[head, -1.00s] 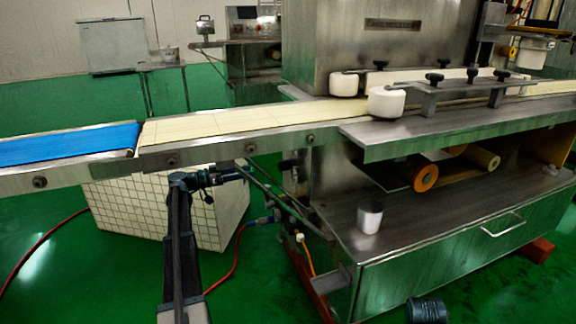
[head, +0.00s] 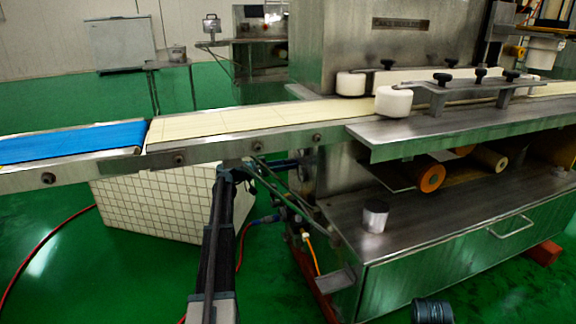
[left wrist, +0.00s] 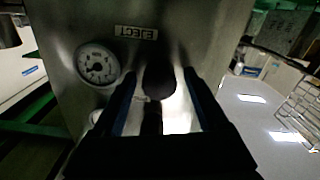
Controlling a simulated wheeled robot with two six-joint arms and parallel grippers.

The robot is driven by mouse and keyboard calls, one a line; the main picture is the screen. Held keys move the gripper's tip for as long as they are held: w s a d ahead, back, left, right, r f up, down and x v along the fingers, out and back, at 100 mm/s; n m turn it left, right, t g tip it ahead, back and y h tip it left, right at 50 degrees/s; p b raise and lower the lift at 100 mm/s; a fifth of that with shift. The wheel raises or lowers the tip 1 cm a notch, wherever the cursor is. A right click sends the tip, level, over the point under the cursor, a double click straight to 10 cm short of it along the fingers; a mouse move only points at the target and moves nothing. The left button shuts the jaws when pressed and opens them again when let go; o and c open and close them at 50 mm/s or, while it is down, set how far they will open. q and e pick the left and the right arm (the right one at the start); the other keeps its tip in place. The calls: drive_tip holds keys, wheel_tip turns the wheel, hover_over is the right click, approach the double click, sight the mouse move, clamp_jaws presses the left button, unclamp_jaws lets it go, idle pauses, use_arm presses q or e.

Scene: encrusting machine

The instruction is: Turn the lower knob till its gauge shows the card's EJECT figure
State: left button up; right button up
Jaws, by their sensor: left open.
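In the left wrist view a round white-faced gauge (left wrist: 97,65) sits on a grey metal panel, with an EJECT label (left wrist: 136,32) to its upper right. I cannot read its needle. A dark round knob (left wrist: 160,80) is right of the gauge and below the label. My left gripper (left wrist: 159,88) is open, with one finger on each side of the knob in this view; I cannot tell whether they touch it. In the head view my left arm reaches under the conveyor toward the machine's side, and its fingertips are not clear. The card is not identifiable.
The conveyor (head: 240,121) with a blue belt (head: 70,143) passes above my left arm. A white gridded box (head: 150,205) stands under it. Red hose lies on the green floor.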

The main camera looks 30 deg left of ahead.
use_arm(q)
drive_tip(key=shift+w+d, duration=0.1)
drive_tip(key=shift+c, duration=0.2)
clamp_jaws()
drive_tip(key=shift+n, duration=0.3)
